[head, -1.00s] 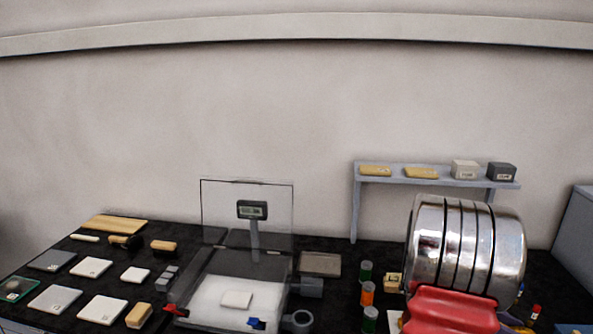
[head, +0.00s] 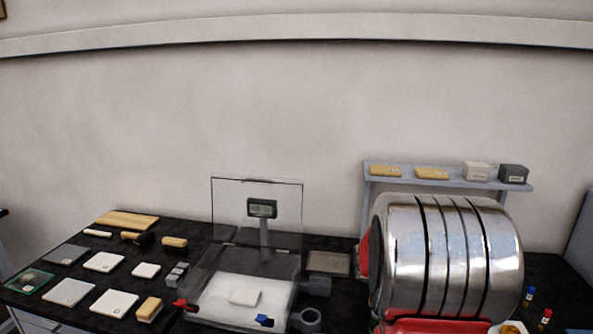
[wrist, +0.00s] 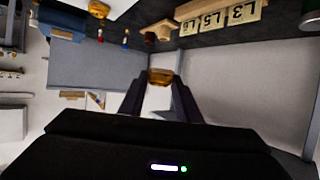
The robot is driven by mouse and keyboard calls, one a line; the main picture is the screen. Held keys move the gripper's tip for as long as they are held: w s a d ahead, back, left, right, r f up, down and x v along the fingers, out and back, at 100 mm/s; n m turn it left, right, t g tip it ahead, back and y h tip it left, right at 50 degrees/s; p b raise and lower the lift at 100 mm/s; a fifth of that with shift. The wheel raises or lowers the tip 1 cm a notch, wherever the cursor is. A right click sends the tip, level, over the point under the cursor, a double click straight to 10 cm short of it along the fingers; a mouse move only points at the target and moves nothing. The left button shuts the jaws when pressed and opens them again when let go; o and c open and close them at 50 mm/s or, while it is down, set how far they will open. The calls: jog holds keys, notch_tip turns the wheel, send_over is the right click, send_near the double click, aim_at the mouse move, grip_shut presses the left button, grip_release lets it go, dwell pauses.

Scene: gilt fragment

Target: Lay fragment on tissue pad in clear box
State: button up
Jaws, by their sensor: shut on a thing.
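In the wrist view my gripper (wrist: 160,84) is shut on a small golden-brown piece, the fragment (wrist: 160,75), held between its dark fingertips. Neither the gripper nor the held fragment can be made out in the head view. In the head view a clear box (head: 200,283) with an upright clear panel (head: 230,205) stands at the middle front of the bench. A small white square pad (head: 245,297) lies on its white floor. The fragment is away from this box; how far, I cannot tell.
My metal arm link fills the right front. Left lie several pale and grey tiles (head: 104,262), brushes (head: 174,243) and a green-edged glass piece (head: 28,282). A grey ring (head: 306,320) stands right of the box. A shelf (head: 450,181) holds several blocks behind.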

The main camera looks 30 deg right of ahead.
jog(key=w+a+r+n+t+y, duration=0.3)
jog(key=w+a+n+t, duration=0.75)
jog(key=w+a, duration=1.2)
jog(key=a+f+n+t+y, duration=0.1)
jog(key=a+n+y, duration=0.2)
jog(key=a, duration=0.7)
jog(key=a+f+n+t+y, duration=0.2)
jog(key=a+y, duration=0.2)
jog(key=a, duration=0.5)
jog(key=w+a+f+n+t+y, duration=0.1)
jog(key=a+n+y, duration=0.2)
jog(key=a, duration=0.7)
jog(key=shift+a+f+n+y, duration=0.25)
jog(key=shift+a+n+y, duration=0.05)
jog(key=shift+n, duration=0.05)
jog(key=shift+d+t, duration=0.15)
jog(key=shift+t, duration=0.1)
